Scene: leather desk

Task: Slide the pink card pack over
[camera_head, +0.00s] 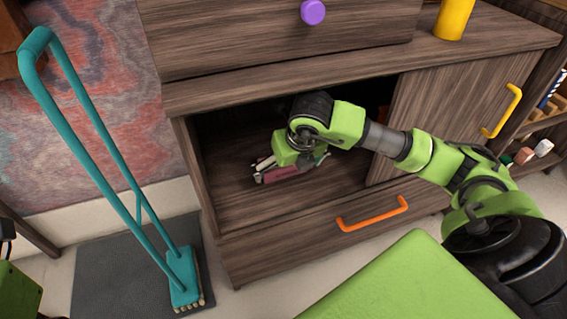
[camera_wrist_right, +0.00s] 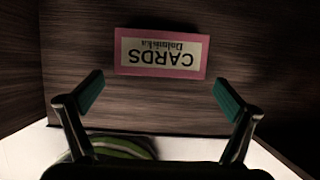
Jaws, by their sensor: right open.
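The pink card pack (camera_wrist_right: 162,53) lies flat on the dark wooden cabinet floor in the right wrist view, its "CARDS" label upside down. In the head view a dull pink strip of it (camera_head: 284,174) shows under my right gripper (camera_head: 292,164), and the rest is hidden. My right gripper reaches into the open cabinet compartment. In the right wrist view its two teal-padded fingers (camera_wrist_right: 158,90) are apart and empty, with the pack between and beyond their tips. My left gripper is not in view.
The cabinet (camera_head: 240,190) has side walls and a top close around my right arm. A partly open sliding door (camera_head: 440,95) stands to the right. Below is a drawer with an orange handle (camera_head: 372,214). A teal broom-like tool (camera_head: 187,276) stands at the left.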

